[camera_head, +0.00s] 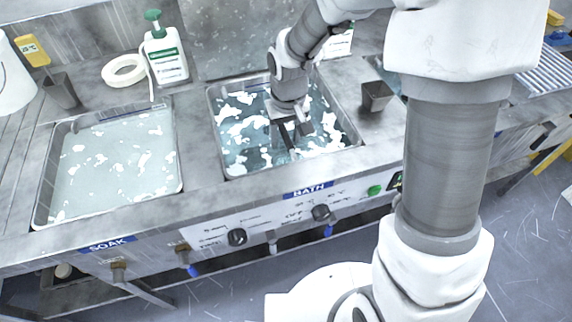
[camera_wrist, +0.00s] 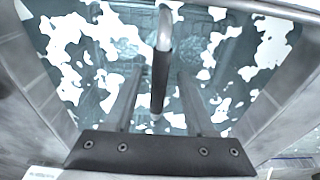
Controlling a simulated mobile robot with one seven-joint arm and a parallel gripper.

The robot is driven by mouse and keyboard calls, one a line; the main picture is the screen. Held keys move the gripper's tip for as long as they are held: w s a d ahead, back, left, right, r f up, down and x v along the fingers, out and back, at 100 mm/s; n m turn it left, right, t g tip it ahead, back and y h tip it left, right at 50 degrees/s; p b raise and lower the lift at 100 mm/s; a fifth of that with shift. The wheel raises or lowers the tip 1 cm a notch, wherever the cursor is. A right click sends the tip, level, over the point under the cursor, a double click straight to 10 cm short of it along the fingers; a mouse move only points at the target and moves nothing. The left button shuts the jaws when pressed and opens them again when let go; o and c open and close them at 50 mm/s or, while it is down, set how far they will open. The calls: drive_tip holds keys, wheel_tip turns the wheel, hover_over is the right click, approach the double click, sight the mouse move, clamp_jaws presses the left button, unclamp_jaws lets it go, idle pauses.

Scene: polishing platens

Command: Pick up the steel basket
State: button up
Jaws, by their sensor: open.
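My gripper (camera_head: 291,140) reaches down into the BATH basin (camera_head: 222,107), at the water surface. In the wrist view, my gripper (camera_wrist: 161,82) has its two fingers apart. An upright-looking steel handle with a dark grip (camera_wrist: 161,72) stands between the fingers, with a gap visible on each side. It appears to belong to the steel basket (camera_wrist: 122,50), whose blurred shape lies under the water below. White foam patches and the water hide most of the basket. In the head view my gripper and the foam cover it, and I cannot make out its outline.
The BATH basin's steel walls (camera_wrist: 32,85) are close on both sides. The SOAK basin (camera_head: 110,165) with foamy water is at left. A pump bottle (camera_head: 165,58), a tape-like white ring (camera_head: 123,70) and a dark cup (camera_head: 376,96) stand on the counter. Knobs (camera_head: 237,237) line the front.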

drive_tip(key=f, duration=0.3)
drive_tip(key=shift+w, duration=0.2)
drive_tip(key=shift+r, duration=0.1)
drive_tip(key=shift+c, duration=0.2)
clamp_jaws()
idle(0.9)
